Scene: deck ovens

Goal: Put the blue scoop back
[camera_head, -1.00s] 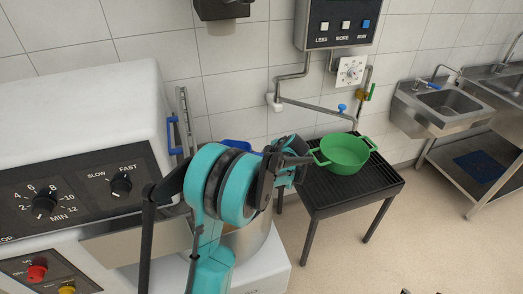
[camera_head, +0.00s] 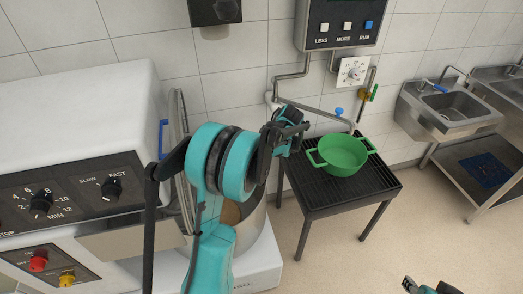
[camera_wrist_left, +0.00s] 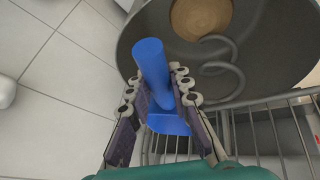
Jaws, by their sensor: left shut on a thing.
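In the left wrist view the blue scoop (camera_wrist_left: 152,70) is between the fingers of my left gripper (camera_wrist_left: 170,95), which is shut on it. A rounded blue end points up in the picture, and a wider flat part shows lower between the fingers. In the head view my left gripper (camera_head: 287,130) is beside the left edge of the slatted stand, and the scoop is hidden behind the gripper and arm. Part of my right gripper (camera_head: 433,287) shows at the bottom edge; its fingers cannot be made out.
The mixer (camera_head: 75,120) fills the left side. Its bowl (camera_wrist_left: 275,55), with dough and a spiral hook, lies near the scoop, and a wire guard (camera_wrist_left: 260,125) is below. A green pot (camera_head: 342,155) stands on the black slatted stand (camera_head: 330,197). Sinks (camera_head: 445,108) are at right.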

